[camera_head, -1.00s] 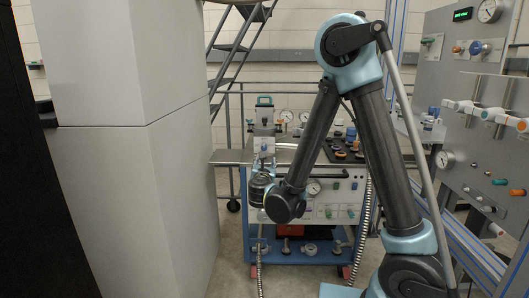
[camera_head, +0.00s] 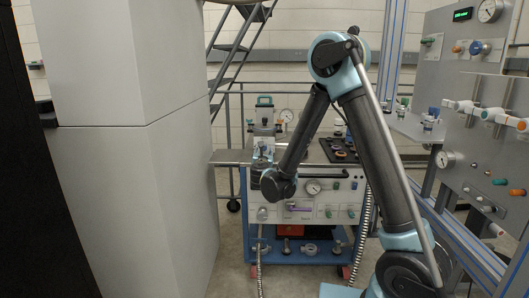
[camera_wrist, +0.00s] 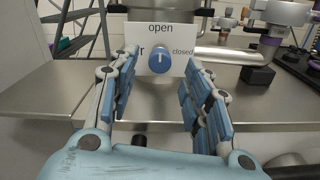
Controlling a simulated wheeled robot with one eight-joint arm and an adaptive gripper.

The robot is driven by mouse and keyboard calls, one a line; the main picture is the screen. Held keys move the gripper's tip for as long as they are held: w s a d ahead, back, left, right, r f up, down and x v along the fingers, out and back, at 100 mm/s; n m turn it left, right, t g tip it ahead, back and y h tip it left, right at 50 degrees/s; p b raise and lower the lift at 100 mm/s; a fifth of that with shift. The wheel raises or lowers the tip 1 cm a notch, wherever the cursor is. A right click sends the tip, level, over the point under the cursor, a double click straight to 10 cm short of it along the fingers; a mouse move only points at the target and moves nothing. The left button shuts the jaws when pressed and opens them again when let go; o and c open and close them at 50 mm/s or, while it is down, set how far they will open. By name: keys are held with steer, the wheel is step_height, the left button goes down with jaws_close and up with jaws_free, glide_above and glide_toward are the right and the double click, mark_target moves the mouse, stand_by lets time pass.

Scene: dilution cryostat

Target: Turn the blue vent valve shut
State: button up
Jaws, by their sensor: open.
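The blue vent valve is a round blue knob (camera_wrist: 159,60) on a white plate (camera_wrist: 181,38) lettered "open" above and "closed" at right. Its white mark stands upright, pointing to "open". My gripper (camera_wrist: 160,75) is open, with one finger on each side of the knob in the wrist view. The knob appears beyond or between the fingertips; I cannot tell the exact depth, and I see no contact. In the head view my gripper (camera_head: 263,152) is over the left part of the cart, and the knob cannot be made out.
A steel worktop (camera_wrist: 60,98) spreads below the plate. A metal pipe (camera_wrist: 228,55) and a black block (camera_wrist: 258,75) are to its right. The blue cart (camera_head: 313,258) carries gauges and valves. A tall grey cabinet (camera_head: 150,170) stands left, and a valve panel (camera_head: 485,150) right.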

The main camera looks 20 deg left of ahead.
mark_target(264, 149)
steer(key=shift+x, duration=1.95)
steer(key=shift+d, duration=0.1)
jaws_close()
